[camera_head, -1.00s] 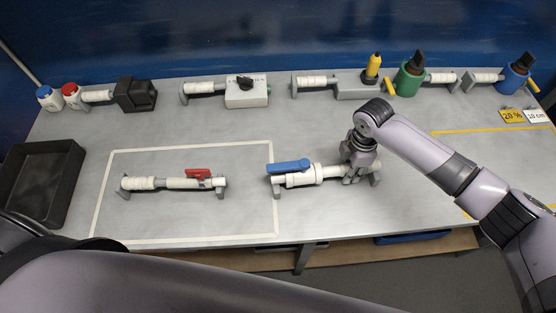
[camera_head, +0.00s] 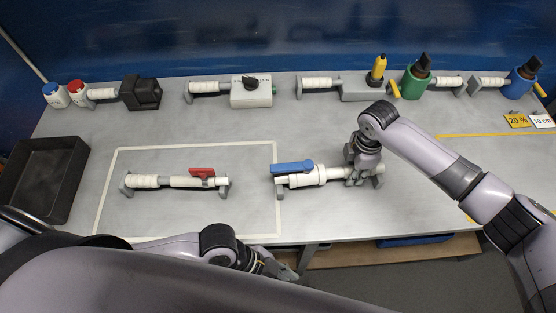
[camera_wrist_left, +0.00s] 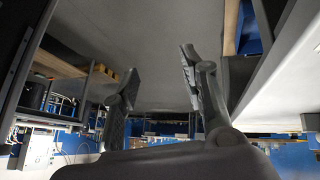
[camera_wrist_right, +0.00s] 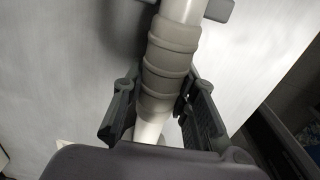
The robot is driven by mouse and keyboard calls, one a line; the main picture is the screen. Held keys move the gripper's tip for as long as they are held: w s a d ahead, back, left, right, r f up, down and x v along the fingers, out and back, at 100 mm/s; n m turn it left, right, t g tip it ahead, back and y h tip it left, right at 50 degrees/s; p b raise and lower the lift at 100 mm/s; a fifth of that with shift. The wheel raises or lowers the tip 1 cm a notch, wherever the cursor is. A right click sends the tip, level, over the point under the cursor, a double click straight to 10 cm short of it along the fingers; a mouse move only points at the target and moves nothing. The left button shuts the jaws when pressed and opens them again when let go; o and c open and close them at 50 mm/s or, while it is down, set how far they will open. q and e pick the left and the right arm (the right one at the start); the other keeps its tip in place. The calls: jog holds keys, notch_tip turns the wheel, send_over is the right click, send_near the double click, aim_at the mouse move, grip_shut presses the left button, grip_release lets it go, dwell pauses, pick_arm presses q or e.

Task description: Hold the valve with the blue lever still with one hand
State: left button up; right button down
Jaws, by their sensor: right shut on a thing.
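The valve with the blue lever (camera_head: 293,167) is a white pipe assembly lying on the table right of the taped rectangle, its lever along the pipe at the left end. My right gripper (camera_head: 356,179) is shut on the right part of this valve's pipe. In the right wrist view the fingers (camera_wrist_right: 163,105) sit on both sides of a ribbed grey-white sleeve (camera_wrist_right: 170,65) on the pipe. My left gripper (camera_head: 280,268) is low at the table's front edge, apart from the valve. In the left wrist view its fingers (camera_wrist_left: 160,65) are spread and empty.
A red-lever valve (camera_head: 180,182) lies inside the white taped rectangle. A black tray (camera_head: 70,185) stands at the left. Bottles, a black box (camera_head: 141,92), a switch box (camera_head: 251,92) and green (camera_head: 416,83) and blue fittings line the back. The table between is clear.

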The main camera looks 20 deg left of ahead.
pick_arm(q)
jog(key=w+a+r+t+y, duration=0.1)
jog(key=w+a+r, duration=0.2)
jog(key=w+r, duration=0.4)
jog(key=w+a+r+y, duration=0.1)
jog(key=w+a+r, duration=0.35)
jog(key=w, duration=0.45)
jog(key=n+t+y, duration=0.1)
jog(key=n+t, duration=0.1)
send_near(282, 166)
jog(key=x, duration=0.7)
jog(key=shift+d+f, duration=0.15)
jog(key=shift+f, duration=0.15)
grip_shut()
